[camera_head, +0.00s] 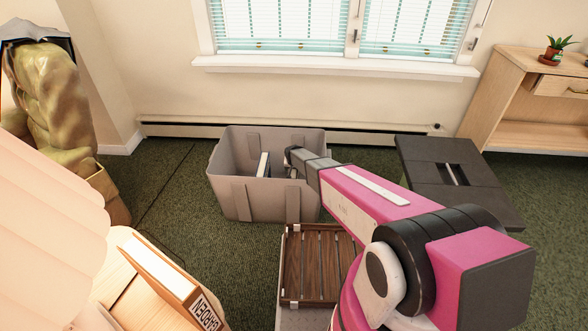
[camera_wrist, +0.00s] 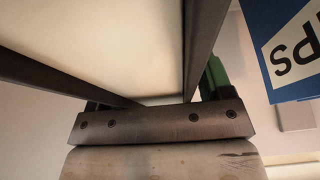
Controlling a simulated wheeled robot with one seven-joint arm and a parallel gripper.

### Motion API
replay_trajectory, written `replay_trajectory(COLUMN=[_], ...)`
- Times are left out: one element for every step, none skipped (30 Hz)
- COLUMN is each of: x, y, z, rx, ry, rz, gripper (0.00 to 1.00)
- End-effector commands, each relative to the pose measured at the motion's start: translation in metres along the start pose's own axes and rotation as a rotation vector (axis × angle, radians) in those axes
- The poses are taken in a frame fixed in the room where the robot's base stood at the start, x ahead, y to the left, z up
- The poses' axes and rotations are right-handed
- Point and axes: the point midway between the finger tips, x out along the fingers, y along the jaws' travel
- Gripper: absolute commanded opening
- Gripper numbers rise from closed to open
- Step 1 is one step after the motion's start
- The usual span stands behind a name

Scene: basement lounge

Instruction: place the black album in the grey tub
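The grey tub (camera_head: 228,190) stands on the carpet below the window. My gripper (camera_head: 291,168) reaches into it near its right side, mostly hidden by my arm and the tub wall. In the wrist view, a thick dark-covered album with cream pages, apparently the black album (camera_wrist: 125,50), lies between the fingers of my gripper (camera_wrist: 160,105), close to its palm. The fingertips are hidden, so I cannot tell whether they press on it. A pale-paged book (camera_head: 263,164) stands in the tub, left of my gripper.
A slatted wooden crate (camera_head: 312,262) is in front of the tub. A dark grey table (camera_head: 430,185) is to the right, and a book marked GARDEN (camera_head: 165,275) is at the lower left.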

Motion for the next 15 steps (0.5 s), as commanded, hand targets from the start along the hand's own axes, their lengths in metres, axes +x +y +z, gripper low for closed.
replay_trajectory(x=[0.0,0.0,0.0,0.0,0.0,-0.001,-0.001,-0.002,-0.003,-0.005,-0.007,-0.011,-0.014,-0.018,-0.023], y=[0.0,0.0,0.0,0.0,0.0,0.0,0.0,0.0,0.0,0.0,0.0,0.0,0.0,0.0,0.001], z=[0.0,0.0,0.0,0.0,0.0,0.0,0.0,-0.001,-0.001,-0.001,-0.001,-0.001,0.0,0.0,0.0], rx=[0.0,0.0,0.0,0.0,0.0,0.0,0.0,0.0,0.0,0.0,0.0,0.0,0.0,0.0,0.0], ry=[0.0,0.0,0.0,0.0,0.0,0.0,0.0,0.0,0.0,0.0,0.0,0.0,0.001,0.001,0.001], rz=[0.0,0.0,0.0,0.0,0.0,0.0,0.0,0.0,0.0,0.0,0.0,0.0,0.0,0.0,0.0], gripper=[0.73,0.73,0.73,0.73,0.73,0.73,0.73,0.73,0.73,0.73,0.73,0.73,0.73,0.73,0.73])
